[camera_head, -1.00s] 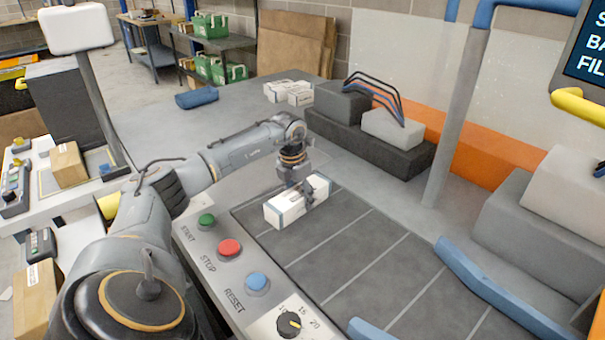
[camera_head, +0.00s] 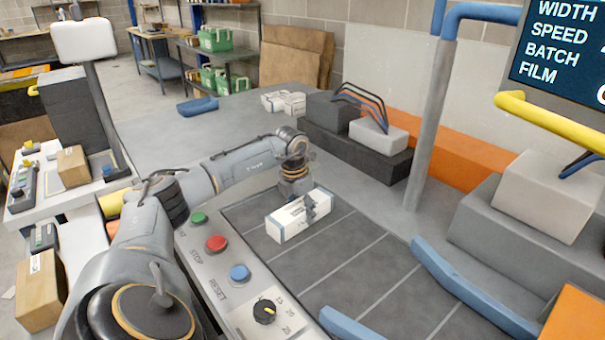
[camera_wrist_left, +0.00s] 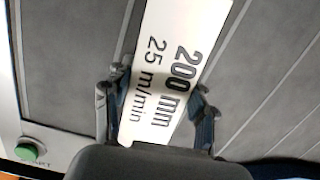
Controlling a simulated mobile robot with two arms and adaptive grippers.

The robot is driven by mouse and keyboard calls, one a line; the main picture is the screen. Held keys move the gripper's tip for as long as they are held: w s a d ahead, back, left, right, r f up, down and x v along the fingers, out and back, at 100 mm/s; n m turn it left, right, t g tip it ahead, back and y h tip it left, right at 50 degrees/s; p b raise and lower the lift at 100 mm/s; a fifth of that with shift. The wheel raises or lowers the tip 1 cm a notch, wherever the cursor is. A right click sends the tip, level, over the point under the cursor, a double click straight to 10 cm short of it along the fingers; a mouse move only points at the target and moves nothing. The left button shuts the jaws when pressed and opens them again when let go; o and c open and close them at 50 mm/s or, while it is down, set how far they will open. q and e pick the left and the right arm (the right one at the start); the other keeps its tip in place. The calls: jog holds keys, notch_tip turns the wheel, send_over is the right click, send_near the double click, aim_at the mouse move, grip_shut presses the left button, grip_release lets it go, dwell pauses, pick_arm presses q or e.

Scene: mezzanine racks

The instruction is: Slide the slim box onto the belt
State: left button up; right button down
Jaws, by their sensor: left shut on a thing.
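The slim box (camera_head: 288,224) is white with blue bands and lies at the far left part of the dark grey belt (camera_head: 345,260). My left gripper (camera_head: 309,207) comes down from above and is shut on the box, with a finger along its side. In the left wrist view the box (camera_wrist_left: 178,62) sits between both fingers of my left gripper (camera_wrist_left: 160,102) and shows "200 mm 25 m/min" on top. Whether its underside touches the belt cannot be told. My right gripper is not in view.
A control panel with green, red (camera_head: 216,243) and blue buttons and a knob runs along the belt's left side. Blue rails (camera_head: 470,290) edge the near right. A grey post (camera_head: 432,120) stands beyond the belt. Small white boxes (camera_head: 283,102) lie behind. The belt's middle is clear.

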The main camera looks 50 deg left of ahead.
aim_at(296, 209)
pick_arm(q)
jog(key=shift+a, duration=0.1)
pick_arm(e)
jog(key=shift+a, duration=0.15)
pick_arm(q)
jog(key=o, duration=1.5)
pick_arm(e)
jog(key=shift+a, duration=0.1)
pick_arm(q)
jog(key=shift+r, duration=0.1)
jog(key=r, duration=0.4)
jog(key=s+r, duration=0.1)
jog(key=r, duration=0.6)
jog(key=shift+s+r, duration=0.4)
